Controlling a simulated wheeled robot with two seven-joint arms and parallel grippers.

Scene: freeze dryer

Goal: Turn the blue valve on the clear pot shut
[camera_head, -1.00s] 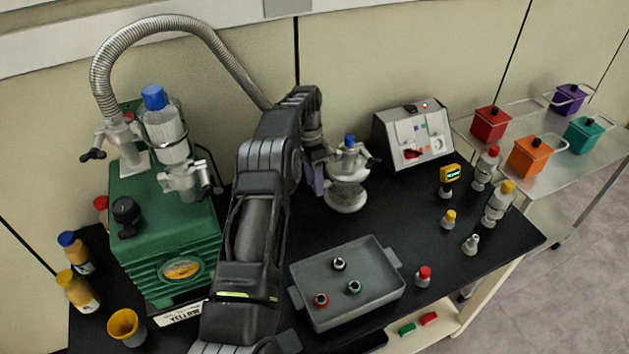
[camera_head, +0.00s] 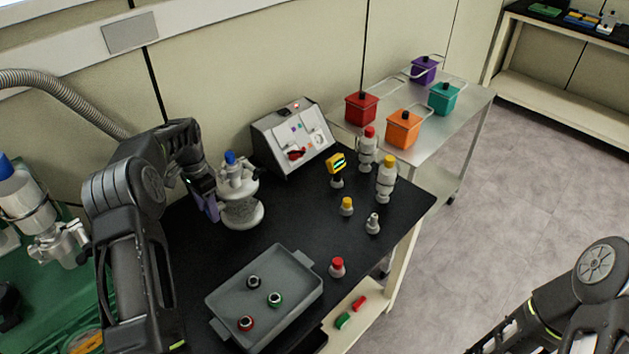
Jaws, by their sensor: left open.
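The clear pot (camera_head: 243,212) stands on the black bench, with a grey metal fitting around its top. A small blue knob (camera_head: 231,158), which looks like the valve, sits upright on that fitting. My left gripper (camera_head: 209,200) is at the left side of the pot, its purple finger pads close to the glass. It is open; the far finger is largely hidden, and I cannot tell whether it touches the pot. My right arm shows at the lower right, but its gripper is out of view.
A grey control box (camera_head: 292,139) stands behind the pot. Small bottles and a yellow gauge (camera_head: 336,163) stand to the right. A trolley (camera_head: 467,101) carries coloured boxes.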

